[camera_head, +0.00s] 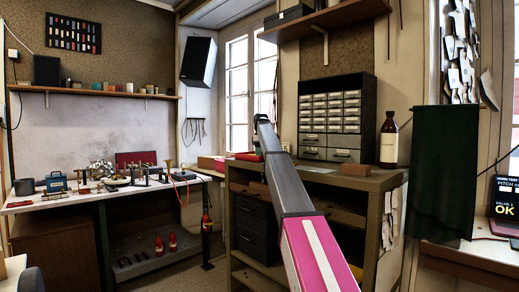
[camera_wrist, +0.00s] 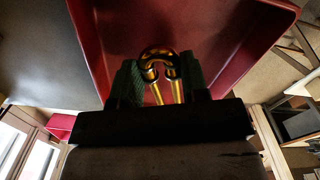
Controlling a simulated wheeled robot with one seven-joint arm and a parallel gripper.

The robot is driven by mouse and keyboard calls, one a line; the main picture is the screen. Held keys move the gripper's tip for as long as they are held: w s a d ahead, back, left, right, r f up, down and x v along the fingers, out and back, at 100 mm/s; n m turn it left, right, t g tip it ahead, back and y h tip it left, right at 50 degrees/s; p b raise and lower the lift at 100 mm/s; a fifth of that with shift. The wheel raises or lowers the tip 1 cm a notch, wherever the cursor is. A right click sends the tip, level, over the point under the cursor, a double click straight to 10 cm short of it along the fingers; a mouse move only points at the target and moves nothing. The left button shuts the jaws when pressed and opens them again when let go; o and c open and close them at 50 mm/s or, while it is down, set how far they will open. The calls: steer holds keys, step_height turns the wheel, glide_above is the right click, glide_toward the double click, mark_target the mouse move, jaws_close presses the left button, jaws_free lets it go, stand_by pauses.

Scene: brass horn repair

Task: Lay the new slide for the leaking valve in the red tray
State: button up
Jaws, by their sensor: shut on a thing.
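My gripper (camera_wrist: 159,76) is shut on a U-shaped brass slide (camera_wrist: 157,56), with one dark finger on each side of it. The red tray (camera_wrist: 235,50) lies beyond the slide in the wrist view, and the slide shows against its inside. I cannot tell whether the slide touches the tray floor. In the head view my arm reaches over the wooden bench and hides the gripper and slide. A small red patch, perhaps the tray (camera_head: 247,157), shows left of the arm's far end.
A drawer cabinet (camera_head: 337,115) and a brown bottle (camera_head: 389,140) stand on the wooden bench (camera_head: 375,182). Another red container (camera_wrist: 60,127) shows in the wrist view. A cluttered white worktable (camera_head: 60,203) stands at left. A screen (camera_head: 504,205) at right reads "VALVE 1 OK".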

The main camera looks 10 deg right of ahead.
steer(key=shift+f, duration=0.35)
steer(key=o, duration=1)
